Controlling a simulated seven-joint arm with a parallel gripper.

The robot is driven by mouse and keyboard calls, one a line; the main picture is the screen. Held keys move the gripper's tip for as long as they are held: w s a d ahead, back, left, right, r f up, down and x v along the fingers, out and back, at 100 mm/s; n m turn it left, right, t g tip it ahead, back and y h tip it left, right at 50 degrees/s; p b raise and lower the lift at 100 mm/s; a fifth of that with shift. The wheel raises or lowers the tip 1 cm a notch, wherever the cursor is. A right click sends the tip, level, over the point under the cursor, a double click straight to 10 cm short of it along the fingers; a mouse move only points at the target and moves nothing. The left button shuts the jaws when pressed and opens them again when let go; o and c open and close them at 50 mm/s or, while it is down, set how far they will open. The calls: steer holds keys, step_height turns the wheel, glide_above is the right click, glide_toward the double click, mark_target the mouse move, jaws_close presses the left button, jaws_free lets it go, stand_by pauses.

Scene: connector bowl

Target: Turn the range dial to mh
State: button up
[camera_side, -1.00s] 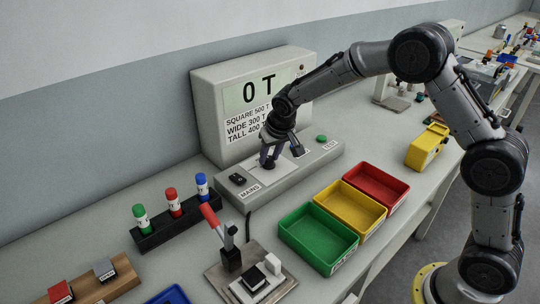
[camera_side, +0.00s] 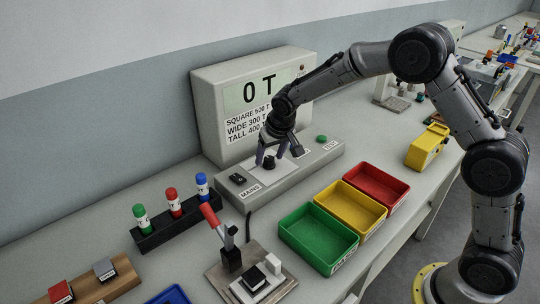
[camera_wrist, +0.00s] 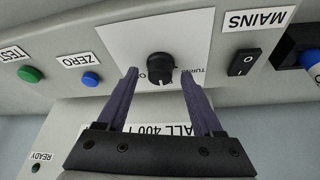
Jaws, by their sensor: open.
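The range dial, a black round knob (camera_wrist: 160,68), sits on a white plate (camera_wrist: 125,45) on the sloped panel of the grey machine. In the wrist view it shows between and just beyond my two purple fingertips, with a light mark on its near side. My gripper (camera_wrist: 159,76) is open, one finger to each side of the dial, apparently not touching it. In the side view my gripper (camera_side: 271,157) is over the plate, with the dark dial (camera_side: 269,163) between the fingertips. Lettering near the dial is partly hidden by the fingers; I cannot read mh.
A black MAINS rocker switch (camera_wrist: 242,62) sits beside the plate. A blue ZERO button (camera_wrist: 91,79) and green TEST button (camera_wrist: 30,74) are on the other side. The display (camera_side: 258,92) reads 0 T. Coloured bins (camera_side: 318,238) and a marker rack (camera_side: 160,234) stand in front.

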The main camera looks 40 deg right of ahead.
steer(key=v, duration=1.3)
steer(key=shift+s+r, duration=0.2)
steer(key=shift+r, duration=0.15)
steer(key=s+d+r+t, duration=0.3)
steer(key=s+d+r, duration=0.1)
steer(key=s+r, duration=0.8)
steer(key=s+f+n, duration=0.1)
steer(key=s+f, duration=0.2)
steer(key=s, duration=0.4)
steer(key=s+f+n+g, duration=0.1)
steer(key=s+f, duration=0.2)
steer(key=s, duration=0.3)
steer(key=s+f+n+y, duration=0.1)
steer(key=s+f, duration=0.3)
steer(key=s, duration=0.3)
steer(key=shift+s+a+g, duration=0.3)
steer(key=shift+a, duration=0.2)
steer(key=shift+c, duration=0.3)
